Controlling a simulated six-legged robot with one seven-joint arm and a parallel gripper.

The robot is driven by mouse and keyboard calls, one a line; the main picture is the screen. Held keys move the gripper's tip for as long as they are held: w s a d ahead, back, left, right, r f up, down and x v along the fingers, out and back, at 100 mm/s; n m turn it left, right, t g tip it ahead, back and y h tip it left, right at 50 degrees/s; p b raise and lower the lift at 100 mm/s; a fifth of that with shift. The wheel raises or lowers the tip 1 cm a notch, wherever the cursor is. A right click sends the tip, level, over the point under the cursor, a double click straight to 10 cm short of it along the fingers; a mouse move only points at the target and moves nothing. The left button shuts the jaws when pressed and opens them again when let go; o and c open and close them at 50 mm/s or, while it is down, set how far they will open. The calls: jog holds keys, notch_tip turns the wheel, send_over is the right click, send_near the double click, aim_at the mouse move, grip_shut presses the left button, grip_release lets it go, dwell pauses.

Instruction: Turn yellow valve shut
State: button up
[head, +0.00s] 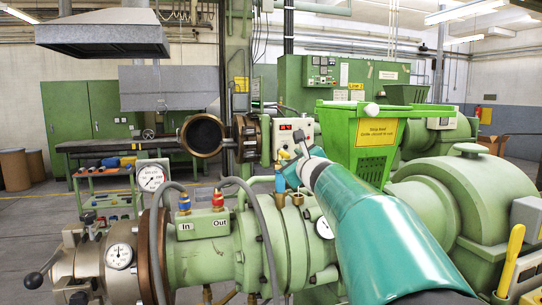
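A yellow lever handle (510,260) stands at the lower right edge, tilted slightly to the right and long and slim. It looks like the yellow valve's handle; its lower mount is partly cut off by the frame. My teal arm reaches up from the bottom right toward the middle. My gripper (300,145) is at its far end, in front of the green extruder and well to the left of the yellow handle. It is small and seen from behind, so its fingers cannot be made out.
The green extruder barrel (205,247) with red and blue valve knobs and grey hoses fills the lower middle. A bright green hopper (370,135) stands behind my arm. A green motor housing (462,195) lies left of the handle. Open floor (35,235) shows at left.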

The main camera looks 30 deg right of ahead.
aim_at(288, 156)
jog(key=x, duration=0.6)
jog(key=shift+w, duration=0.1)
grip_shut()
